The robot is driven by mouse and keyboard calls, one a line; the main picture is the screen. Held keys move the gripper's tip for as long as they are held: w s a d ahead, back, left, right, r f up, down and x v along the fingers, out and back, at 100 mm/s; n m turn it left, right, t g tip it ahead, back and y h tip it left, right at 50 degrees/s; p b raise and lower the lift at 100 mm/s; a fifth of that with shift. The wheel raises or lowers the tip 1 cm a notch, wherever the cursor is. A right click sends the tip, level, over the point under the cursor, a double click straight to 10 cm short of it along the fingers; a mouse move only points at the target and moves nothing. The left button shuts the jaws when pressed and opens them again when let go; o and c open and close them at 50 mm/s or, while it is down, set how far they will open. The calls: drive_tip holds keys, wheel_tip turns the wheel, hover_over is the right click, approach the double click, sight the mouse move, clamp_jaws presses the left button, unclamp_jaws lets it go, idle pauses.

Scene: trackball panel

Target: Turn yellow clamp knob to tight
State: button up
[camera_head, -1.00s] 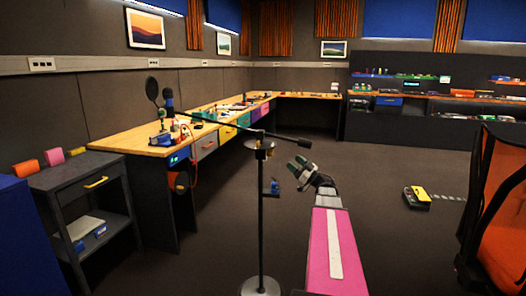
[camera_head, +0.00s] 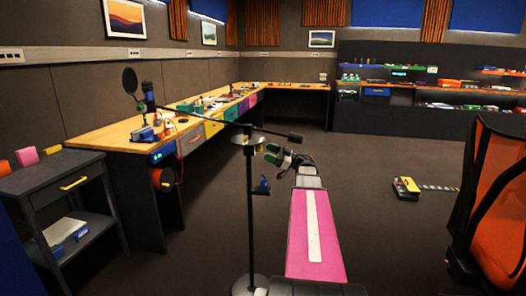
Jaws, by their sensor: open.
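A dark microphone stand (camera_head: 251,215) stands upright in front of me, with a long boom crossing its top and a microphone (camera_head: 149,95) at the left end. A grey clamp (camera_head: 247,141) joins boom and pole. A small yellow spot at the clamp's right side looks like the yellow clamp knob (camera_head: 271,148). It is tiny, and its turn position cannot be read. My gripper (camera_head: 271,156) is open and empty, just right of the pole and slightly below the boom. Its fingers point left and appear close to the knob; I cannot tell whether they touch it.
A small blue item (camera_head: 262,186) hangs on the pole below my gripper. A long wooden workbench (camera_head: 100,137) runs along the left wall, with a dark cart (camera_head: 62,178) in front. An orange chair (camera_head: 495,205) stands at right. A yellow-topped device (camera_head: 407,187) lies on open floor.

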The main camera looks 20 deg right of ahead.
drive_tip(key=x, duration=0.3)
drive_tip(key=shift+a, duration=0.1)
drive_tip(key=c, duration=0.9)
drive_tip(key=shift+w+n+g, duration=0.1)
drive_tip(key=shift+n+g, duration=0.5)
drive_tip(key=shift+n, duration=0.5)
drive_tip(key=shift+c, duration=0.2)
drive_tip(key=o, duration=0.9)
drive_tip(key=shift+o, duration=0.2)
drive_tip(key=v, duration=1.1)
